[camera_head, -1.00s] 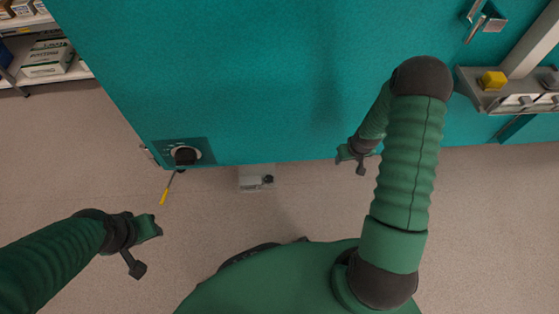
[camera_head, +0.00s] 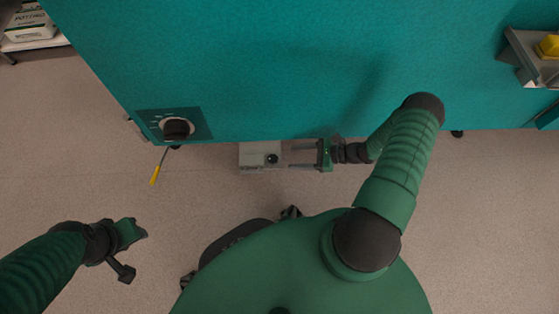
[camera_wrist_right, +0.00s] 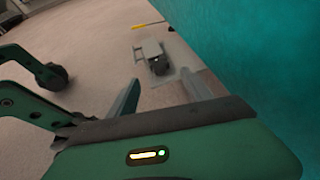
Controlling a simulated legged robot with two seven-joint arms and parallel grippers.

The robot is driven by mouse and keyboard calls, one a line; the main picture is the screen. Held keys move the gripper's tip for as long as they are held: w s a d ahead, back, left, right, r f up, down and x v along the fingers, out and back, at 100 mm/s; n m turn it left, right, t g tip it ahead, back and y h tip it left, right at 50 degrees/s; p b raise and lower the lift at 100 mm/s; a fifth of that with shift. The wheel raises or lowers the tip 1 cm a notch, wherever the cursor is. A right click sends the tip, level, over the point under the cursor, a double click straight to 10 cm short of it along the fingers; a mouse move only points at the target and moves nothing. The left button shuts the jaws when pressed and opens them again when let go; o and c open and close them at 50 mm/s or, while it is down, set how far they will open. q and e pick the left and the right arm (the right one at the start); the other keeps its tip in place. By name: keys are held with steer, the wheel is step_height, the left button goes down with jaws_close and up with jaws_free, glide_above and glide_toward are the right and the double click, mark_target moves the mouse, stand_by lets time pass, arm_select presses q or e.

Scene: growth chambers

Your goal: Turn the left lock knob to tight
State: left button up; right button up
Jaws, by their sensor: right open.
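A round black knob (camera_head: 176,129) with a pale ring sits on a dark dial plate (camera_head: 200,124) at the lower left of the teal chamber (camera_head: 250,70). Which setting it points to is too small to read. My right gripper (camera_head: 291,157) is open and empty, fingers pointing left, well to the right of the knob and just beside a grey box. In the right wrist view its two fingers (camera_wrist_right: 160,88) stand apart with nothing between them. My left gripper (camera_head: 135,250) is below and left of the knob, apart from it; its finger opening is unclear.
The grey box (camera_head: 251,156) with a black round part lies at the chamber's lower edge; it also shows in the right wrist view (camera_wrist_right: 153,50). A grey ledge (camera_head: 525,55) juts out at right. Floor at left is clear.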

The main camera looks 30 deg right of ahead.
steer(key=b+x, duration=0.2)
steer(key=x, duration=0.4)
steer(key=shift+w+a+f+b, duration=0.2)
steer(key=shift+a+b, duration=0.05)
steer(key=shift+b, duration=0.05)
arm_select(q)
steer(key=x, duration=0.3)
steer(key=shift+s+f, duration=0.35)
arm_select(e)
steer(key=shift+c, duration=0.5)
jaws_close()
arm_select(q)
steer(key=shift+r, duration=0.1)
arm_select(e)
steer(key=shift+r, duration=0.1)
